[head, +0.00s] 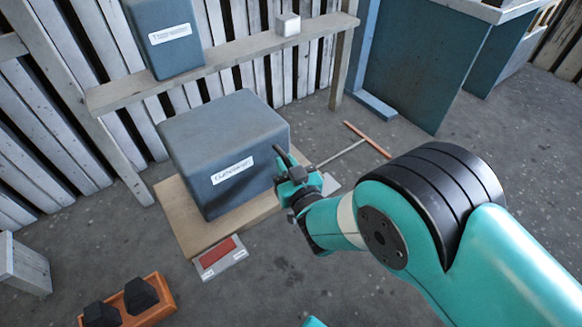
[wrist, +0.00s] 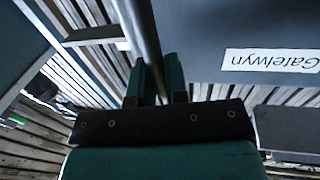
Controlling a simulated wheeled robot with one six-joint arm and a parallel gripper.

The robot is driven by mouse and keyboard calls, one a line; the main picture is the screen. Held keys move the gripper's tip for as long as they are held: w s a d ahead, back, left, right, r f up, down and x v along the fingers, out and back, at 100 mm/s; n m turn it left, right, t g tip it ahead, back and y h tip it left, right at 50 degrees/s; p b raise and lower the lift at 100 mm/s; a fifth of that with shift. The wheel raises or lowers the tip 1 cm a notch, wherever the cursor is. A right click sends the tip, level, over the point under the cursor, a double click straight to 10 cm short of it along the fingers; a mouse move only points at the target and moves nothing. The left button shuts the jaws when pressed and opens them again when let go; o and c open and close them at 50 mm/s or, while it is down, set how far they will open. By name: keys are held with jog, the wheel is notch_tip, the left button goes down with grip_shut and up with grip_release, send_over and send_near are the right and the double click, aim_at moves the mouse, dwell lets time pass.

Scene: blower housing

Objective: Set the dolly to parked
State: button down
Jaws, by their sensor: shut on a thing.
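A low wooden platform (head: 180,218), which looks like the dolly, lies on the floor and bears a big blue-grey housing labelled Gatelwyn (head: 218,140). My gripper (head: 284,165) is at the right side of the housing, close to its face. In the wrist view my gripper (wrist: 160,85) has its fingers on a grey metal rod (wrist: 139,30), with the housing (wrist: 220,35) beside it and its label upside down. The rod's ends, and what it joins, are hidden. A grey plate with a red panel (head: 216,255) lies at the platform's front edge; its small white labels are unreadable.
A thin grey rod (head: 342,153) reaches an orange-brown bar (head: 368,139) right of my gripper. A wooden shelf (head: 235,55) behind carries another blue-grey box (head: 165,35) and a small white block (head: 287,24). An orange tray (head: 155,312) with black parts stands front left. Floor is clear at front centre.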

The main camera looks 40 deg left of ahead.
jog(key=shift+s+a+r, duration=0.2)
jog(key=shift+s+a, duration=0.15)
jog(key=shift+s, duration=0.05)
jog(key=c, duration=1.2)
grip_release()
jog(key=shift+o, duration=0.2)
jog(key=shift+d, duration=0.1)
jog(key=shift+w+d, duration=0.1)
jog(key=shift+w, duration=0.05)
jog(key=shift+f, duration=0.1)
